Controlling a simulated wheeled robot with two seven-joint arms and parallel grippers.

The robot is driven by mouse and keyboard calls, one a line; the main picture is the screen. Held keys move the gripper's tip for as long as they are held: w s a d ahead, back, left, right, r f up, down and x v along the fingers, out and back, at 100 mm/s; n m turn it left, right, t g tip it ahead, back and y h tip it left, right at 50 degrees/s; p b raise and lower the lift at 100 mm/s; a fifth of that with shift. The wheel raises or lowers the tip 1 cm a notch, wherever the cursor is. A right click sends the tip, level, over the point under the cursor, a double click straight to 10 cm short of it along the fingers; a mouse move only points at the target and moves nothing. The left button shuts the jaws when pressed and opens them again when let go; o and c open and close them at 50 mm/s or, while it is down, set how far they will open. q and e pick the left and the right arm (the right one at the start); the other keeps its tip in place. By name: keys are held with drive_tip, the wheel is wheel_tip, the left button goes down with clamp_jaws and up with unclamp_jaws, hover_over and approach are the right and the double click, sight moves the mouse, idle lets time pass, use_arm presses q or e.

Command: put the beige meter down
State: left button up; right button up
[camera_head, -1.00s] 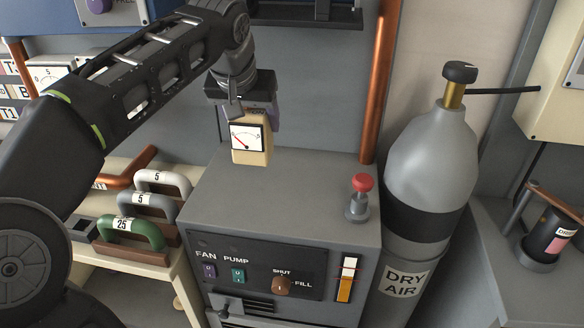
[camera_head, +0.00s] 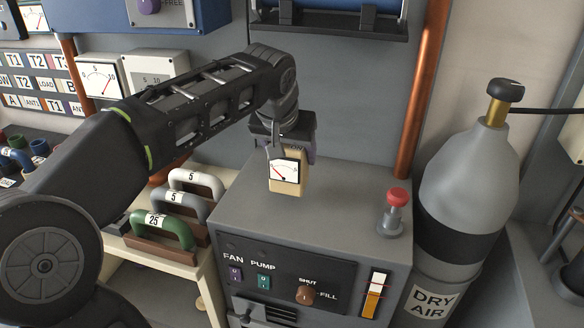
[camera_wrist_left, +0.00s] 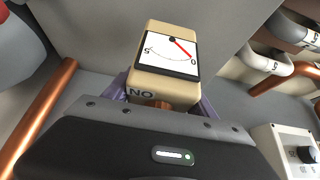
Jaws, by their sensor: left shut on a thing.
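The beige meter (camera_head: 284,171) is a small block with a white dial face and a red needle. It also shows in the left wrist view (camera_wrist_left: 166,68), with its dial and part of a label. My left gripper (camera_head: 284,150) is shut on the meter from above and behind. The meter is upright at the back part of the grey cabinet's top (camera_head: 330,205). I cannot tell whether its base touches that top. My right gripper is not in view.
A red knob (camera_head: 397,198) on a post stands at the cabinet top's right. Handled blocks (camera_head: 163,229) sit on a cream shelf to the left. A copper pipe (camera_head: 420,100) and a grey gas cylinder (camera_head: 467,170) rise at the right. The cabinet top's front is clear.

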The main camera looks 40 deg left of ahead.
sight(291, 168)
use_arm(q)
drive_tip(key=shift+f, duration=1.8)
drive_tip(key=shift+f, duration=0.1)
drive_tip(key=shift+f+b, duration=0.15)
drive_tip(key=shift+b, duration=0.25)
drive_tip(key=o, duration=1.8)
drive_tip(key=shift+o, duration=0.2)
drive_tip(key=shift+s+r, duration=0.1)
drive_tip(key=shift+r, duration=0.3)
drive_tip(key=v, duration=1.1)
drive_tip(key=shift+s+r+p, duration=0.25)
drive_tip(key=shift+p, duration=0.2)
